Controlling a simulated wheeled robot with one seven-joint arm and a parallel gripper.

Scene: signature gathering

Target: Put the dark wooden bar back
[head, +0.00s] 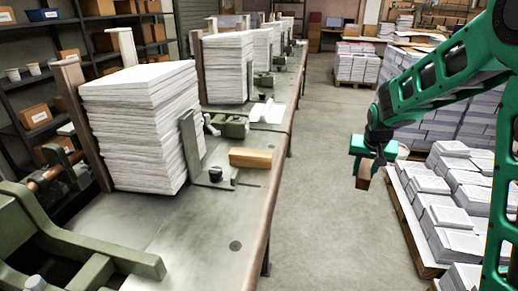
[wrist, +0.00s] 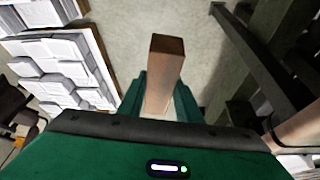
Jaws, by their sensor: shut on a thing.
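My gripper (head: 371,160) is green and hangs over the aisle floor, to the right of the long workbench (head: 215,215). It is shut on a dark wooden bar (head: 364,174), which juts out below the fingers. In the wrist view the bar (wrist: 166,70) stands out between the two green fingers (wrist: 160,98), with its brown end face toward the top. The part of the bar deep between the fingers is hidden. A lighter wooden block (head: 251,158) lies on the bench near its right edge, beside an upright metal plate (head: 190,145).
Pallets of paper bundles (head: 447,200) stand right of the aisle, near my arm. Shelves (head: 35,85) line the left wall. The aisle floor (head: 320,215) is clear.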

